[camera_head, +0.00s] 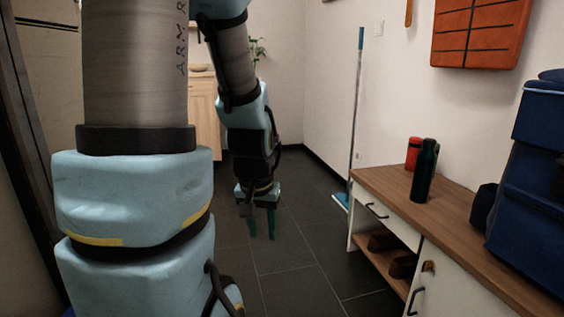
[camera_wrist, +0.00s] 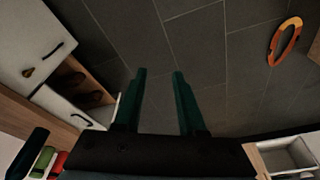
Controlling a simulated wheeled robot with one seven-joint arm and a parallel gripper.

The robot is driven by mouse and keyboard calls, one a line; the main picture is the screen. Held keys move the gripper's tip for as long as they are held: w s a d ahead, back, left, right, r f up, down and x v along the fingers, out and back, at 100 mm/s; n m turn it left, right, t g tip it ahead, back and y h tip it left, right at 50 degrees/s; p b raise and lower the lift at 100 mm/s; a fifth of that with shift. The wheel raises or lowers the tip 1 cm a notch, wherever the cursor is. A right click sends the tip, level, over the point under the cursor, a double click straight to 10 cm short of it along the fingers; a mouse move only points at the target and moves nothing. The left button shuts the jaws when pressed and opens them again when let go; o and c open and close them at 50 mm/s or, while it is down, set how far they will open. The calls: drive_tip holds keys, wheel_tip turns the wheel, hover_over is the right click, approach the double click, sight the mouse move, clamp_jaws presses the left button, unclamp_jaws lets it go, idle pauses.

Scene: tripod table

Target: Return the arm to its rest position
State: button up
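My gripper (camera_head: 261,222) hangs downward at the end of my blue and grey arm, left of the wooden-topped cabinet in the head view. In the wrist view its two green fingers (camera_wrist: 159,72) stand apart with only dark floor tiles between them. It is open and empty, in free air above the floor. My arm is bent, with its upper links filling the left of the head view.
The cabinet (camera_head: 372,181) on the right bears a dark bottle (camera_head: 424,171), a red bottle (camera_head: 413,153) and a blue bag (camera_head: 535,190). A mop (camera_head: 356,110) leans on the wall. An orange ring (camera_wrist: 285,41) lies on the floor. The floor (camera_head: 310,240) below my gripper is clear.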

wheel_tip(320, 180, up, 38)
drive_tip(key=s+a+n+g+p, duration=0.1)
drive_tip(key=s+a+p, duration=0.1)
drive_tip(key=p, duration=3.5)
drive_tip(key=shift+s+a, duration=0.15)
drive_tip(key=shift+a, duration=0.1)
